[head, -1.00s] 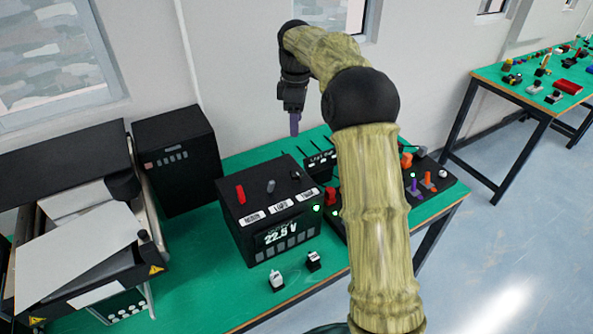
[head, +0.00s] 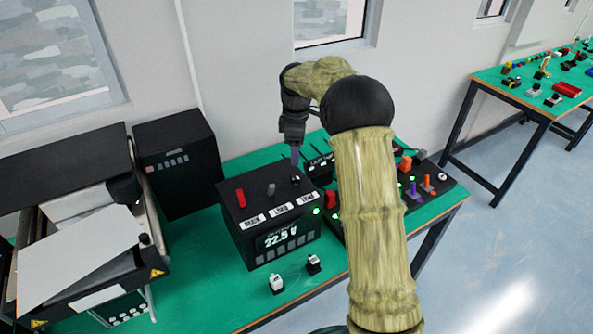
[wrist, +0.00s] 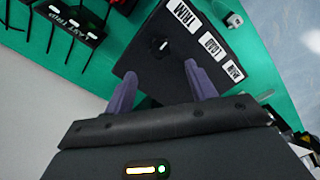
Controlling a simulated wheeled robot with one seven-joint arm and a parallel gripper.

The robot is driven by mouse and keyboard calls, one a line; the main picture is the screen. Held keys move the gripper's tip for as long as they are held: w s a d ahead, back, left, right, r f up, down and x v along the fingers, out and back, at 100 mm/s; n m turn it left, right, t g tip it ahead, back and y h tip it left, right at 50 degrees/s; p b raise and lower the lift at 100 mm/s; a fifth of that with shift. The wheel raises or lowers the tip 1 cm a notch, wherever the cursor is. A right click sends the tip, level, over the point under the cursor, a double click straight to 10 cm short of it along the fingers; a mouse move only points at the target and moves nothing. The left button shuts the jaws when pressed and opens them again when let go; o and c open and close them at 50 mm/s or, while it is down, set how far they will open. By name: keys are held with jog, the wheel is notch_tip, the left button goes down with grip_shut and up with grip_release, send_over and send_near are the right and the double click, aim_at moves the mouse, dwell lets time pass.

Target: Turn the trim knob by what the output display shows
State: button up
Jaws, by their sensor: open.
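The black power supply box (head: 250,232) stands on the green table, and its lit output display (head: 280,238) reads 22.5 V. The black trim knob (head: 295,180) is on the top at the right, behind the TRIM label; it also shows in the wrist view (wrist: 160,46) with a light mark. A red switch (head: 240,197) stands behind the MAIN label and a grey one (head: 271,189) behind LOAD. My gripper (head: 295,158) points down just above the trim knob. In the wrist view its purple fingers (wrist: 162,80) are spread and empty, with the knob beyond their tips.
A black unit labelled LAST TRIP (head: 318,164) with upright rods stands close behind the box. A panel with orange and purple levers (head: 412,188) lies to the right, partly hidden by my arm. Two small white-and-black parts (head: 276,284) sit in front.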

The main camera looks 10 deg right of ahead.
aim_at(296, 176)
notch_tip(296, 176, down, 9)
jog(key=shift+r+p, duration=0.1)
jog(key=shift+p, duration=0.7)
jog(key=c, duration=1)
